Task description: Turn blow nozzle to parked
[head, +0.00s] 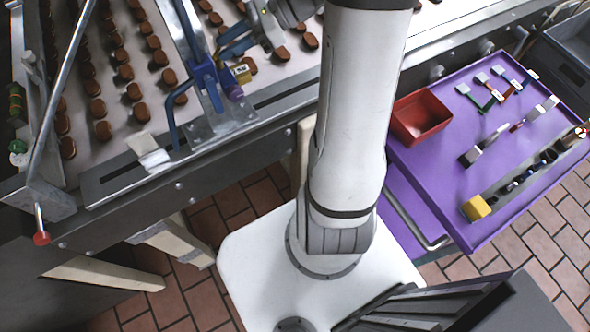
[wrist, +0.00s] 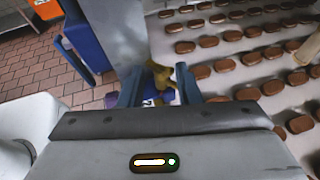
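The blow nozzle appears to be the small brass-yellow piece with a white label (head: 242,73), on the blue bracket (head: 208,88) at the conveyor's near edge. In the wrist view the brass piece (wrist: 160,76) lies between my two blue fingertips, with blue and a white mark below it. My gripper (head: 240,42) is at the nozzle from above, at the top of the head view. In the wrist view my gripper (wrist: 158,84) is open, with a finger on each side and narrow gaps visible. Whether either finger touches it I cannot tell. The nozzle's parked mark is not discernible.
Rows of brown biscuits (head: 125,73) lie on the pale conveyor belt. A white brush-like piece (head: 150,153) rests on the near rail. A metal lever with a red tip (head: 41,238) stands left. A purple cart (head: 430,165) with a red bin (head: 420,117) and brushes is right.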

